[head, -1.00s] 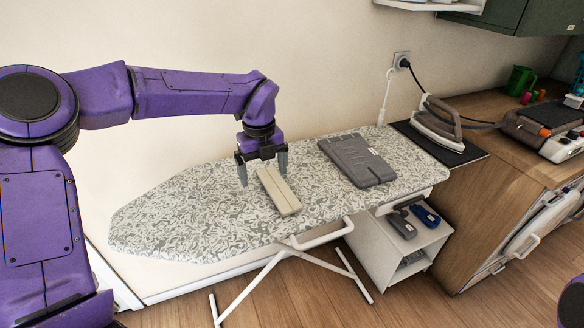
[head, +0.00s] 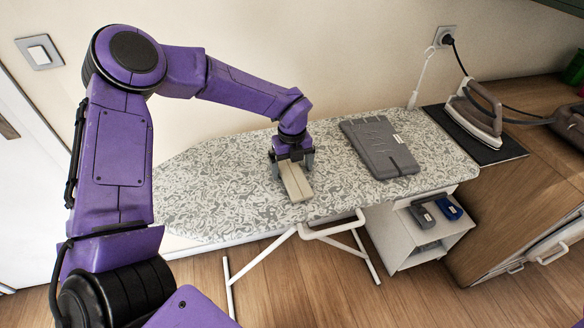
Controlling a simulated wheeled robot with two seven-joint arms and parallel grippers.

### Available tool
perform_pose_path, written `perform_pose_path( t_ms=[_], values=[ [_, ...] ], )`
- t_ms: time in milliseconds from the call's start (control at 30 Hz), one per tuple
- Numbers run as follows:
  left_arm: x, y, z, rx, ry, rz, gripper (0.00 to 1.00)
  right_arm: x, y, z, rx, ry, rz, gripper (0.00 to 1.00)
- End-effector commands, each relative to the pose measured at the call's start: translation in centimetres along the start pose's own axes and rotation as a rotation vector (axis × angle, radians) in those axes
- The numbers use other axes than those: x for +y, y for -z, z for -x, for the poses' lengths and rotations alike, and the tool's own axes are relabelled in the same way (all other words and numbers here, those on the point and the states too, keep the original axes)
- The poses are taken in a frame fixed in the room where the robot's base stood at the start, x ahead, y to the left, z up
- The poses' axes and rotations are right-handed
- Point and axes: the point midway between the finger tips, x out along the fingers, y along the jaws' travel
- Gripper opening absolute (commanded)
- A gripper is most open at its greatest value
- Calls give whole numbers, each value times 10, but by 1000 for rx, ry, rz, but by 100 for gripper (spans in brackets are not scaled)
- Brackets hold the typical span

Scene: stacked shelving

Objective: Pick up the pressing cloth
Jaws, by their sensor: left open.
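A beige folded cloth (head: 297,185), which looks like the pressing cloth, lies flat on the patterned ironing board (head: 215,190). My left gripper (head: 292,168) points down over the far end of this cloth. It is open, with one finger on each side of the cloth, and its body hides that end. I cannot tell whether the fingers touch the board or the cloth. My right gripper is not in view.
A grey folded item (head: 380,147) lies on the board to the right. An iron (head: 474,112) stands on a dark mat (head: 500,152) beyond the board's right end. A white shelf unit (head: 400,258) below holds small dark items. The board's left part is clear.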

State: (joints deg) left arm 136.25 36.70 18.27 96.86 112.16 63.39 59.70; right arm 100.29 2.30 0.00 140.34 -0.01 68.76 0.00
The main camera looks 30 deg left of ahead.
Motion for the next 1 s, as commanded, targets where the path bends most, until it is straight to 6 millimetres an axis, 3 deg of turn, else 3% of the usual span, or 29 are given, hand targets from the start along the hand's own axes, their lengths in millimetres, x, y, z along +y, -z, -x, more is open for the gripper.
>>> perform_pose_path(
  t_ms=[167,200,367,667,767,1000],
  values=[
    [0,0,-1,0,1,0,96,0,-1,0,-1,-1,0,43],
    [-1,0,-1,0,1,-1,89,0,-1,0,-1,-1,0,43],
    [-1,0,-1,0,0,-1,37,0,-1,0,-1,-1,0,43],
    [-1,0,1,-1,1,-2,35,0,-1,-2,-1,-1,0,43],
    [-2,0,15,-3,4,-1,35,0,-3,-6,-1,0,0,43],
    [-1,-1,73,-4,6,0,35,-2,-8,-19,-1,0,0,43]
  ],
)
